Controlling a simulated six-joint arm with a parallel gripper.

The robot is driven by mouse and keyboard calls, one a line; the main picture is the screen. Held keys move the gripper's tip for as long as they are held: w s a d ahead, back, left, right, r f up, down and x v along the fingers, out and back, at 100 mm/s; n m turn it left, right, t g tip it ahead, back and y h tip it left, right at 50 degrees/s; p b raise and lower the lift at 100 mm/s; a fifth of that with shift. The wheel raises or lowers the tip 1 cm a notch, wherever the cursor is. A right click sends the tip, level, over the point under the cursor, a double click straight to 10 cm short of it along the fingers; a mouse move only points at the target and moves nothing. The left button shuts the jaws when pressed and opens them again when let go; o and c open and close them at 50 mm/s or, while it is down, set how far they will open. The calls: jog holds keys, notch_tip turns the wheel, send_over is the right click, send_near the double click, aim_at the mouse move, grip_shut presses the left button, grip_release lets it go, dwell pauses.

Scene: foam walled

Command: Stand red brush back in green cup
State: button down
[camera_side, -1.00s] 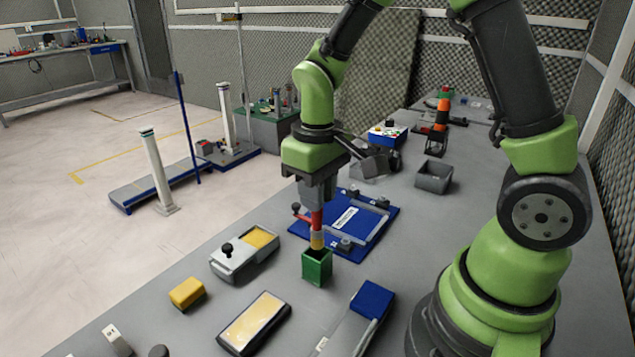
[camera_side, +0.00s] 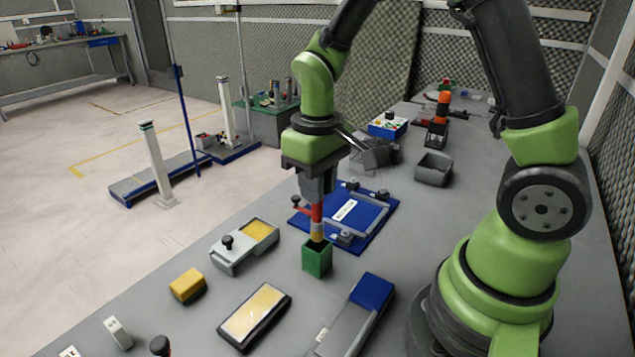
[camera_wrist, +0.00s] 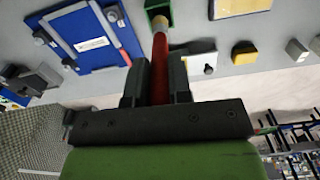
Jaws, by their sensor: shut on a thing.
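The red brush (camera_side: 317,213) is upright between the fingers of my gripper (camera_side: 317,198), which is shut on its handle. Its pale ferrule and yellow lower end point down at the mouth of the green cup (camera_side: 317,264). In the wrist view the red handle (camera_wrist: 159,67) runs between my gripper's fingers (camera_wrist: 158,75) towards the green cup (camera_wrist: 151,5), cut by the top edge. The brush's lower end overlaps the cup's opening in both views. I cannot tell how deep it is inside. The cup stands upright on the grey table.
A blue board (camera_side: 373,222) with clamps lies just behind the cup. A grey box with a yellow pad (camera_side: 261,230), a yellow block (camera_side: 187,286), a black-framed tray (camera_side: 253,316) and a blue-ended grey holder (camera_side: 372,291) surround it. A grey bin (camera_side: 433,170) stands farther back.

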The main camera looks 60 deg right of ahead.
aim_at(318, 220)
jog(key=shift+f, duration=3.45)
jog(key=c, duration=1)
grip_release()
jog(key=shift+o, duration=0.2)
jog(key=shift+r, duration=0.1)
notch_tip(318, 220, up, 9)
jog(key=shift+f, duration=0.2)
jog(key=shift+r, duration=0.65)
